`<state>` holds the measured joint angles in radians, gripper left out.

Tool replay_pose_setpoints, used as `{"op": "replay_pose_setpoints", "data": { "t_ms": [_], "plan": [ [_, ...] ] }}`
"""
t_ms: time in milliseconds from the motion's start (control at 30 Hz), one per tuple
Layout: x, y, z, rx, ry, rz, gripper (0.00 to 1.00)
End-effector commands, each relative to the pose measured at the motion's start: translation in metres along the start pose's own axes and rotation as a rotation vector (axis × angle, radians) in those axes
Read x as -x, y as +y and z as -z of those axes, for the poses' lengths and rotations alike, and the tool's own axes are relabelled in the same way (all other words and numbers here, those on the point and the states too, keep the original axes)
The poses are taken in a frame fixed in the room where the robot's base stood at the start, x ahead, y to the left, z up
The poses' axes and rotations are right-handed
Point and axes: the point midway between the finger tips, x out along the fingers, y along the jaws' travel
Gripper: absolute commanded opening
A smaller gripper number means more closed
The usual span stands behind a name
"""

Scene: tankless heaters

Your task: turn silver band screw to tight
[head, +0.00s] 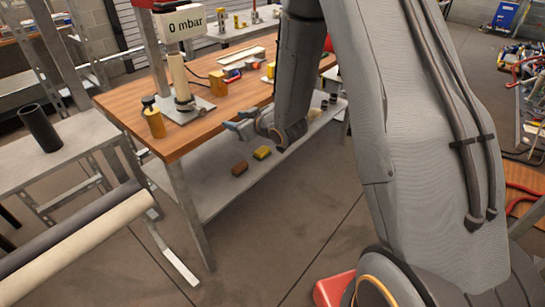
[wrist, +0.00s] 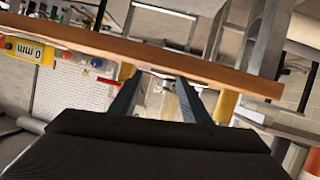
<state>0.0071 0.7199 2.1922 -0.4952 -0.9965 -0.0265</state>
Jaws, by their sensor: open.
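An upright beige pipe (head: 178,76) stands on a grey plate (head: 200,109) on the wooden workbench. A dark and silver band (head: 184,103) appears to sit around its lower part. Its screw is too small to tell, and I cannot make it out in the wrist view. My gripper (head: 238,121) is open and empty, to the right of the pipe and near the bench's front edge. In the wrist view its two fingers (wrist: 157,88) are spread apart, with the tips close to the bench edge.
The wooden workbench (head: 160,131) has a lower shelf holding a brown block (head: 240,168) and a yellow block (head: 262,153). A yellow cylinder (head: 154,122) stands near its front left corner. A black tube (head: 40,128) stands on the left table.

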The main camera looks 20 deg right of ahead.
Motion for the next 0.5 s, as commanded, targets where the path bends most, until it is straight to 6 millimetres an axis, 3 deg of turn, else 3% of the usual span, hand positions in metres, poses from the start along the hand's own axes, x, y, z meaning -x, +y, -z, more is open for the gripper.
{"op": "replay_pose_setpoints", "data": {
  "t_ms": [500],
  "plan": [
    [0.057, 0.008, -0.035, -0.057, -0.270, -0.097, 0.43]
  ]
}}
